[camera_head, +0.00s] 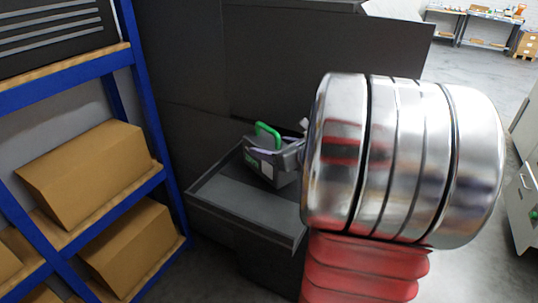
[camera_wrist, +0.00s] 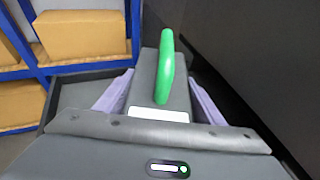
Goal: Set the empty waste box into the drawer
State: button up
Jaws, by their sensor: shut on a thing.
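The waste box (camera_head: 284,176) is dark grey with a green handle, a green mark and a white label. In the head view it is over the far end of the pulled-out dark drawer (camera_head: 240,206). I cannot tell whether it touches the drawer. My gripper (camera_head: 279,149) is shut on the box, from the right in the head view. In the wrist view the box (camera_wrist: 150,85) lies between the pale lilac fingers of my gripper (camera_wrist: 160,92), handle upward. The drawer shows at left there (camera_wrist: 85,93). The box's underside and inside are hidden.
A blue shelf rack (camera_head: 172,195) with cardboard boxes (camera_head: 88,168) stands close left of the drawer. A tall dark cabinet (camera_head: 320,60) rises behind it. My shiny arm hides much of the right side. Open floor and a workbench (camera_head: 480,17) lie far right.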

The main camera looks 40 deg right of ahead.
jog(key=shift+f, duration=1.25)
jog(key=shift+f, duration=0.1)
jog(key=o, duration=1.3)
jog(key=shift+o, duration=0.2)
jog(key=shift+s, duration=0.1)
jog(key=v, duration=1.2)
